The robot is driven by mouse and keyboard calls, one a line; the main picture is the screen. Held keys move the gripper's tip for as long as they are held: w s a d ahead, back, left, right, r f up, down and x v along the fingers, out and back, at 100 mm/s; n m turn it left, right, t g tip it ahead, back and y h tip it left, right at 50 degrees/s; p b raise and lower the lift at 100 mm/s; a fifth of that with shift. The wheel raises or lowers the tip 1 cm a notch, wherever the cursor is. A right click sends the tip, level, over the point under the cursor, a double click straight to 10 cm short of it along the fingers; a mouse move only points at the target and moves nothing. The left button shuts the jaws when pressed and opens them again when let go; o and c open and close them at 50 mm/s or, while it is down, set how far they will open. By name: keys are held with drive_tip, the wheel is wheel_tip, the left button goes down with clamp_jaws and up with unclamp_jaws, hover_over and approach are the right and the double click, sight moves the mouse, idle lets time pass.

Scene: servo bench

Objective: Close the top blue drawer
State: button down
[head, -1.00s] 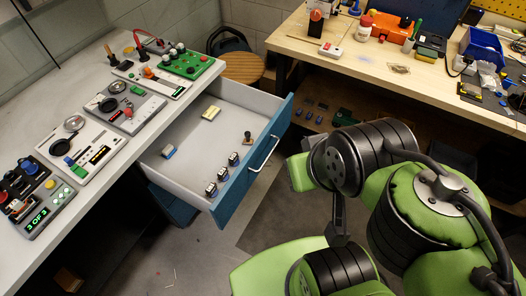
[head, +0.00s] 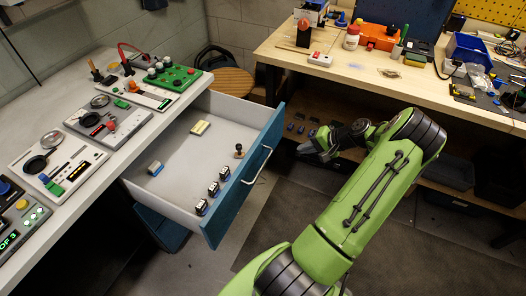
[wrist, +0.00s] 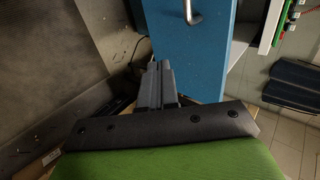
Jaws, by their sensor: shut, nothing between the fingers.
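The top blue drawer (head: 238,190) is pulled open out of the bench, showing its pale inside. Its blue front with a silver handle (head: 259,166) faces right. In the wrist view, the blue front (wrist: 190,50) fills the upper middle, with part of the handle (wrist: 194,17) at the top edge. My gripper (head: 303,148) is to the right of the drawer front in the head view, apart from the handle. In the wrist view, its fingers (wrist: 160,70) are together and empty, close to the lower left of the blue front; I cannot tell whether they touch it.
Small blocks and a stamp-like piece (head: 239,151) lie in the drawer. The white bench (head: 70,235) at left carries several control panels. A wooden workbench (head: 340,75) with tools stands behind my arm, and a round stool (head: 232,82) is behind the drawer.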

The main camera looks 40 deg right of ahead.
sight(266, 151)
drive_tip(key=b+x, duration=0.1)
drive_tip(key=x, duration=0.3)
drive_tip(key=w+r+b+x, duration=0.1)
drive_tip(key=x, duration=0.3)
drive_tip(key=r+b+x, duration=0.1)
drive_tip(key=x, duration=0.3)
drive_tip(key=shift+w+a+f, duration=0.15)
drive_tip(key=shift+w+a, duration=0.3)
drive_tip(key=shift+w, duration=0.25)
drive_tip(key=shift+w, duration=0.1)
